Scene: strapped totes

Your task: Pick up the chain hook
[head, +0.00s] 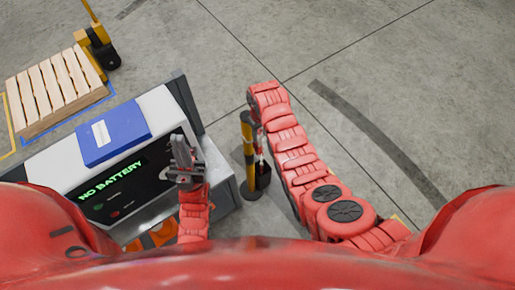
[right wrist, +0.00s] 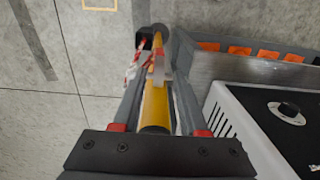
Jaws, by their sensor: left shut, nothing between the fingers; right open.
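A yellow and black post (head: 249,160) stands beside the machine in the head view. The post (right wrist: 155,106) also shows in the right wrist view, in line between my fingers. A red and white chain (right wrist: 138,63) hangs by it, left of the post; a small pale piece (right wrist: 158,70) in front of the post may be the hook, but I cannot tell surely. My right gripper (right wrist: 160,62) is open, with its fingers to either side of the post in this view; contact cannot be seen. My left gripper (head: 181,152) is shut and empty over the machine's panel.
A white machine with a black "NO BATTERY" panel (head: 125,185) and a blue box (head: 113,131) on top stands at left. Its knob (right wrist: 287,112) and a grey rail with orange pieces (right wrist: 238,49) are right of the gripper. A wooden pallet (head: 55,88) lies far left. Floor at right is clear.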

